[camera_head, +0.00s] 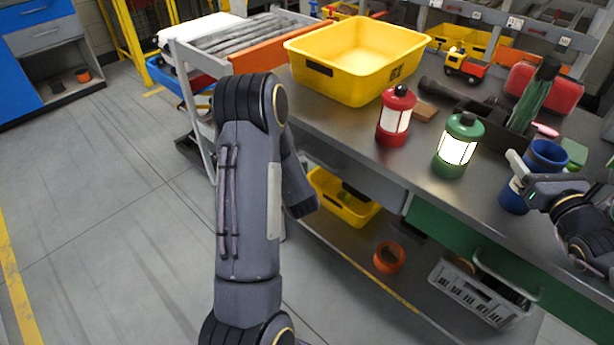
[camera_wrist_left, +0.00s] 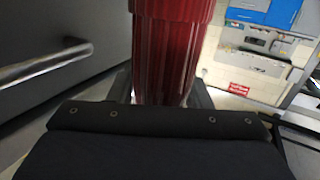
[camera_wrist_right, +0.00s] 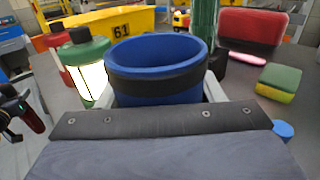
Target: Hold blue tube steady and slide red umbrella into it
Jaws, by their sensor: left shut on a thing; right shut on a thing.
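The blue tube (camera_head: 516,198) stands upright at the workbench's front edge, its open mouth facing up. My right gripper (camera_head: 519,172) is shut on it. In the right wrist view the blue tube (camera_wrist_right: 158,54), with a dark band below its rim, sits between the fingers. The red umbrella (camera_wrist_left: 170,45), a ribbed red cylinder, fills the middle of the left wrist view, with my left gripper (camera_wrist_left: 165,92) shut on it. The left fingers and umbrella are hidden behind my left arm in the head view. A dark gripper with a red piece shows at the right wrist view's left edge.
A red lantern (camera_head: 393,122) and a lit green lantern (camera_head: 456,150) stand left of the tube on the workbench (camera_head: 400,165). Open floor lies left.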

